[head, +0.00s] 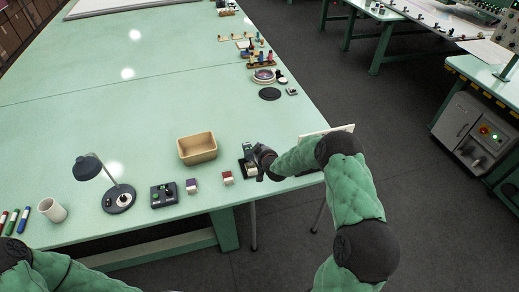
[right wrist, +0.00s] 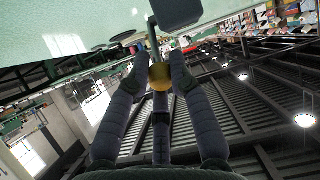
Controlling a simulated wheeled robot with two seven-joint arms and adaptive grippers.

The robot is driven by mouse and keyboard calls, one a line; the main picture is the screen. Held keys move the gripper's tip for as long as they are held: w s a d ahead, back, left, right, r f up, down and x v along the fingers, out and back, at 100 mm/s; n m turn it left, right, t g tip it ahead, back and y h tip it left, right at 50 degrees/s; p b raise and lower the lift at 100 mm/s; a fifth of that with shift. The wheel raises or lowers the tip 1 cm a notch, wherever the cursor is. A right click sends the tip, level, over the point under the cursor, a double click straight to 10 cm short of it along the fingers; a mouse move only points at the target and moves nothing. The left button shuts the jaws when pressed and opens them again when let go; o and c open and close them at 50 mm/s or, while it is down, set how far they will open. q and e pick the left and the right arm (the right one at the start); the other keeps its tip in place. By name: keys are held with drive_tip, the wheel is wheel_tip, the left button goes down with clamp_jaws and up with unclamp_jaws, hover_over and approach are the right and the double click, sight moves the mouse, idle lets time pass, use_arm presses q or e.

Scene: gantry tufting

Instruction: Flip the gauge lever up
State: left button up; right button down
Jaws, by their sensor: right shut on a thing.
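The gauge lever has a round yellow knob (right wrist: 160,77) on a thin stem, seen in the right wrist view. The stem runs from the knob to a dark block (right wrist: 178,12) at the top of that view. My right gripper (right wrist: 158,70) has its grey fingers closed around the knob from both sides. In the head view my right gripper (head: 264,158) is at the table's right front edge, over a small dark device (head: 247,168) that it partly hides. The lever itself cannot be made out there. My left gripper is not in view; only part of my left arm shows at bottom left.
A red-and-white block (head: 228,178), a purple-and-white block (head: 192,186), a black control box (head: 163,195) and a desk lamp (head: 118,198) stand left of my right gripper. A tan bin (head: 197,148) is behind. The green table (head: 80,130) is mostly clear.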

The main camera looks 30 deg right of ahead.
drive_tip(key=shift+w+r, duration=0.1)
drive_tip(key=shift+r, duration=0.05)
idle(0.3)
drive_tip(key=c, duration=1.1)
unclamp_jaws()
drive_tip(key=shift+a, duration=0.1)
drive_tip(key=v, duration=1.2)
drive_tip(key=shift+w, duration=0.1)
